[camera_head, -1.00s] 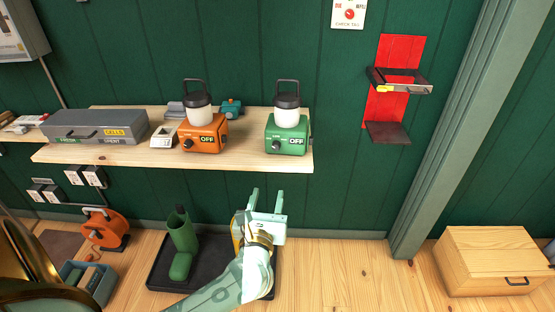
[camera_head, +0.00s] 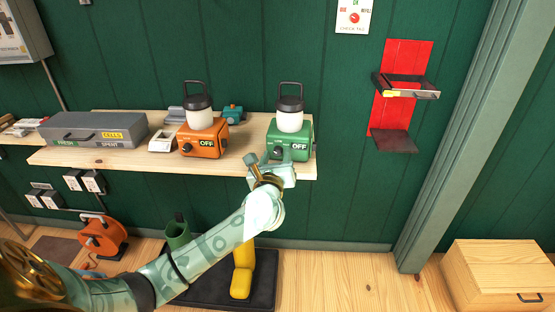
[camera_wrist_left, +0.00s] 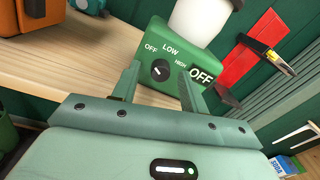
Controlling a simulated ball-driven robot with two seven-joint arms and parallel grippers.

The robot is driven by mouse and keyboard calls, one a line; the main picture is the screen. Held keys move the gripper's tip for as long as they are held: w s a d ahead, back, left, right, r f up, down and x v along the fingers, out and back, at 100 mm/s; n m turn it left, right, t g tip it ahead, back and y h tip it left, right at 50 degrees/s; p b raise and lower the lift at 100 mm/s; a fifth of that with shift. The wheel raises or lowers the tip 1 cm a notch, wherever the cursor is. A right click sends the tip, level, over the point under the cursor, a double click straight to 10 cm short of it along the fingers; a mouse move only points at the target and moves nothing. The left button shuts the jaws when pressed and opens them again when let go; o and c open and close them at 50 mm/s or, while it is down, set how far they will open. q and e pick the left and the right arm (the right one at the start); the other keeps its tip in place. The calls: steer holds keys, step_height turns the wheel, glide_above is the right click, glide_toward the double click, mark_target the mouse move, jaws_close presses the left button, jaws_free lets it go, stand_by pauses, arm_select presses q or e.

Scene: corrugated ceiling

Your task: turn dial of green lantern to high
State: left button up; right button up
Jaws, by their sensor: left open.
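The green lantern (camera_head: 293,128) stands upright near the right end of the wooden shelf (camera_head: 110,157). Its front carries a black OFF plate. In the left wrist view the green lantern (camera_wrist_left: 186,40) shows a round black dial (camera_wrist_left: 160,70) with OFF, LOW and HIGH marks around it; its white pointer line is toward OFF. My right gripper is not in view.
An orange lantern (camera_head: 203,135), also marked OFF, stands left of the green one. A grey box (camera_head: 92,130) lies further left. A red wall holder (camera_head: 402,100) hangs to the right. A yellow boot (camera_head: 243,270) stands on a dark floor tray below.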

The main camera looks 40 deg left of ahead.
arm_select(q)
steer(key=shift+w, duration=0.1)
jaws_close()
steer(key=shift+r, duration=0.1)
